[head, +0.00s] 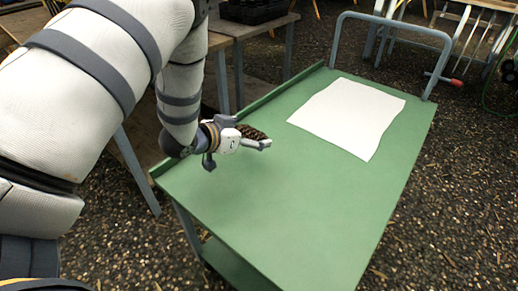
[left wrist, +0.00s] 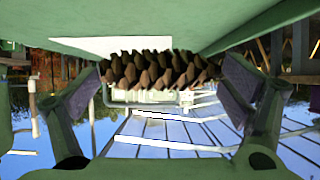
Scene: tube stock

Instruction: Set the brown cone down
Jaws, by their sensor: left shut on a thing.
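The brown cone (head: 253,132) is a scaly pine cone, partly hidden behind my left gripper (head: 252,139) in the head view. The left gripper is shut on it, above the left part of the green cart top (head: 300,215). In the left wrist view the cone (left wrist: 160,70) lies crosswise between the two fingers, touching both. The cart top shows above it in that view. I cannot tell how large the gap between cone and cart top is. My right gripper is not in view.
A white sheet (head: 348,117) lies flat on the far part of the cart top. The cart has a raised lip on its left edge and a grey handle (head: 392,20) at the far end. The near and right parts of the top are bare. Wooden tables (head: 225,40) stand behind at left.

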